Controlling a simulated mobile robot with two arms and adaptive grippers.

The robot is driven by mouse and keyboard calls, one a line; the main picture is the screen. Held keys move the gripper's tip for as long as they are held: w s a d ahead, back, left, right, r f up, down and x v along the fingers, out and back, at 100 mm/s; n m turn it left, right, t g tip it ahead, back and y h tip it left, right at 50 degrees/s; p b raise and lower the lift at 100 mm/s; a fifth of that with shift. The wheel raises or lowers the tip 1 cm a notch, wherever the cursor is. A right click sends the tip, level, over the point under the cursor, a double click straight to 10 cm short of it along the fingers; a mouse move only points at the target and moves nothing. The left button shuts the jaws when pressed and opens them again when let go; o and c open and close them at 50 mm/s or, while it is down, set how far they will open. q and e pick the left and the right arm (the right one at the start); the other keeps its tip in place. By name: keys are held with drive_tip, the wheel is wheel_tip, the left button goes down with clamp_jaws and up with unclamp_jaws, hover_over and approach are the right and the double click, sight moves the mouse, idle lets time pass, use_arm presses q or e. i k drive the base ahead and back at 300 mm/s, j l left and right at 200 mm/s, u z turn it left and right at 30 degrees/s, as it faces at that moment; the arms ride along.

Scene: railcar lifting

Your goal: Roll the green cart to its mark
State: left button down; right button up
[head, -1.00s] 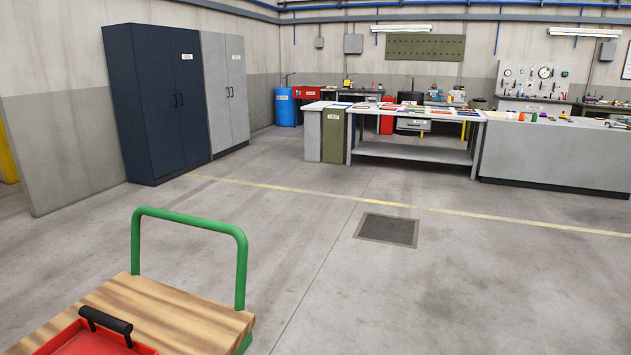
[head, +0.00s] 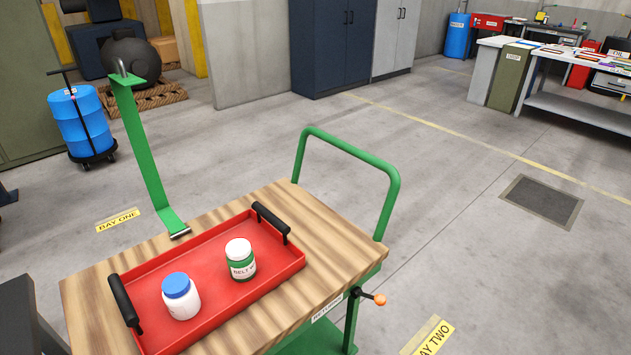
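The green cart has a wooden top (head: 325,225), a green push handle (head: 393,190) at its far right end and an orange-knobbed lever (head: 379,300) on its side. A red tray (head: 228,297) with black handles lies on the top. It holds a white jar with a blue lid (head: 180,298) and a green-labelled jar with a white lid (head: 240,262). Yellow floor labels read BAY ONE (head: 118,221), left of the cart, and BAY TWO (head: 434,338), partly cut off, to its right. Neither of my grippers is in view.
A tall green post with a hook (head: 146,150) rises at the cart's far left edge. A blue drum on a wheeled base (head: 82,122) stands at left, near a dark round object (head: 130,62) on a pallet. Open floor lies beyond the handle, with a floor grate (head: 542,198).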

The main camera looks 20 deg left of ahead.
sight(291, 318)
drive_tip(key=i+u, duration=0.15)
drive_tip(key=u, duration=0.35)
drive_tip(key=i+l+u, duration=0.15)
drive_tip(key=u, duration=0.3)
drive_tip(key=i+l+u, duration=0.1)
drive_tip(key=u, duration=0.4)
drive_tip(key=l+u, duration=0.3)
drive_tip(key=u, duration=0.2)
drive_tip(key=i+l+u, duration=0.2)
drive_tip(key=l+u, duration=0.15)
drive_tip(key=l, duration=1.3)
drive_tip(key=l+u, duration=0.35)
drive_tip(key=l, duration=1.25)
